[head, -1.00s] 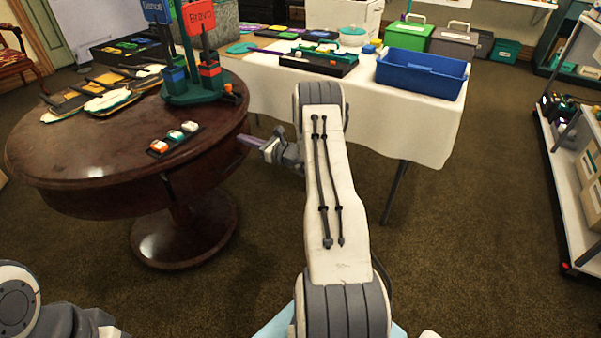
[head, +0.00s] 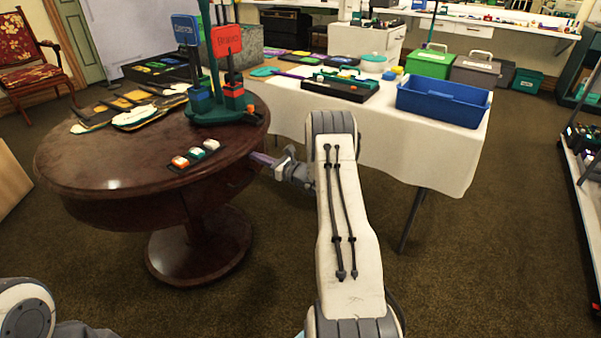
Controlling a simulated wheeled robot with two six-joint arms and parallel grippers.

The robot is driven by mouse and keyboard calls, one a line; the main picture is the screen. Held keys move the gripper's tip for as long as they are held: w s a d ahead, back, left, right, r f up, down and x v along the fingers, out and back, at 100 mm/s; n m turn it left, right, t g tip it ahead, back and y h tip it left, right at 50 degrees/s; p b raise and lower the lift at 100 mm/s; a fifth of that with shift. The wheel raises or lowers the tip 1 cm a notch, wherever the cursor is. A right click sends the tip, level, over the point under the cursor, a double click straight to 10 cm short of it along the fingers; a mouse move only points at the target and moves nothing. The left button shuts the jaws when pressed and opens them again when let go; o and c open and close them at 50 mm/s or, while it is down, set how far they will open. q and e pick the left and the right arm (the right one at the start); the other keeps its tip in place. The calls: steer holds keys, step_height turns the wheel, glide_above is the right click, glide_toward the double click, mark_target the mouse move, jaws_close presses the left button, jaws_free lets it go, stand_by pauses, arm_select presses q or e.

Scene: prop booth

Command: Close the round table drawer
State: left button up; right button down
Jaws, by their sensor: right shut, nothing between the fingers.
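The round table (head: 100,165) is dark polished wood on a single pedestal, standing left of centre in the head view. Its drawer front (head: 218,190) appears to be in the apron under the top, on the side facing me; I cannot tell how far it stands out. My right gripper (head: 258,158) is shut and empty, with purplish fingers pointing left at the right side of the apron. The fingertips look close to the apron or touching it; I cannot tell which. My left gripper is out of view; only part of my left arm shows at the bottom left.
A green stand with Bravo sign (head: 227,41), several mats and a strip of small blocks (head: 195,155) are on the tabletop. A white-clothed table (head: 440,165) with a blue bin (head: 443,102) stands behind my right arm. Carpet is clear at front right.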

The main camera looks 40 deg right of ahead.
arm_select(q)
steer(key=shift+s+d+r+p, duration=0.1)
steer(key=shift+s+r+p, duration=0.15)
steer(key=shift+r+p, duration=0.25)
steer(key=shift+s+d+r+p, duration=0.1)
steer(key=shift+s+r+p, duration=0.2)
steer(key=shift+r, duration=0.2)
arm_select(e)
steer(key=v, duration=1.3)
steer(key=shift+s+d, duration=0.25)
steer(key=shift+s, duration=0.1)
